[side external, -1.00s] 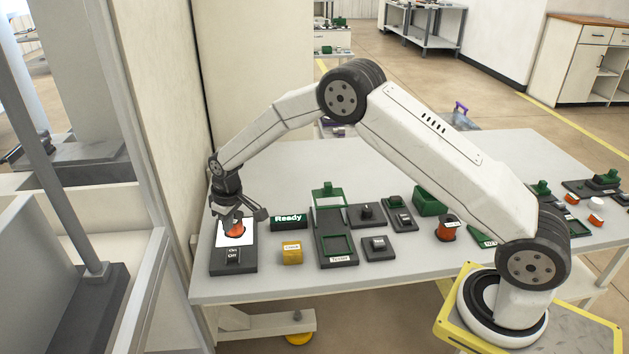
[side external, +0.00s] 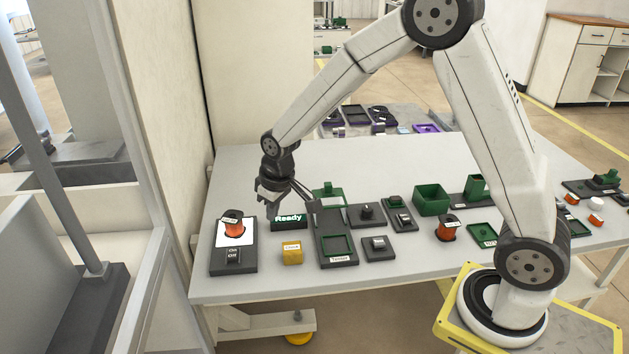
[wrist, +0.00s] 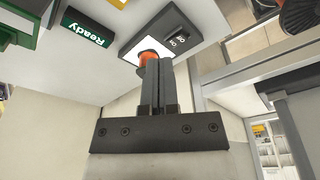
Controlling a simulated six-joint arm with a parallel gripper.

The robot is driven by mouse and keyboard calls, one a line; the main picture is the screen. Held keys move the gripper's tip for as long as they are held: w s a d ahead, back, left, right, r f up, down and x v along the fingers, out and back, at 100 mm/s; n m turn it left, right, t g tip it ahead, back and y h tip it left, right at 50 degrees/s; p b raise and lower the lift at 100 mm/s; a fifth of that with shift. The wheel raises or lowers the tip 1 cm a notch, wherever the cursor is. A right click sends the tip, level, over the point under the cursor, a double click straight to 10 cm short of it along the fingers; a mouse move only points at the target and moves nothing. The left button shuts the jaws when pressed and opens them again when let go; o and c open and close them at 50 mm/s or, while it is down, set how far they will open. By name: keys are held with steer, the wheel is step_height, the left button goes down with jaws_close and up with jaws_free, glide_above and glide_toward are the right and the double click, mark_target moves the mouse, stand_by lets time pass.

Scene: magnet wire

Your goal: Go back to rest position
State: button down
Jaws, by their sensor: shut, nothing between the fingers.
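My gripper (side external: 270,197) is shut and empty, raised above the table behind the green "Ready" sign (side external: 289,221) in the side view. In the wrist view my gripper's fingers (wrist: 156,72) are pressed together and overlap part of an orange spool. The orange spool (side external: 234,228) stands upright on the white lit plate of the dark On/Off station (side external: 238,268) at the table's left end. In the wrist view the spool (wrist: 147,56) and the On/Off station (wrist: 181,24) lie beyond the fingertips, apart from them.
The table's back left (side external: 236,165) is clear. A wall borders the left end.

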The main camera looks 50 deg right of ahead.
steer(key=s+d+r+m, duration=0.1)
steer(key=s+d+r, duration=0.1)
steer(key=s, duration=1.5)
steer(key=shift+s+d, duration=0.15)
steer(key=shift+s, duration=0.15)
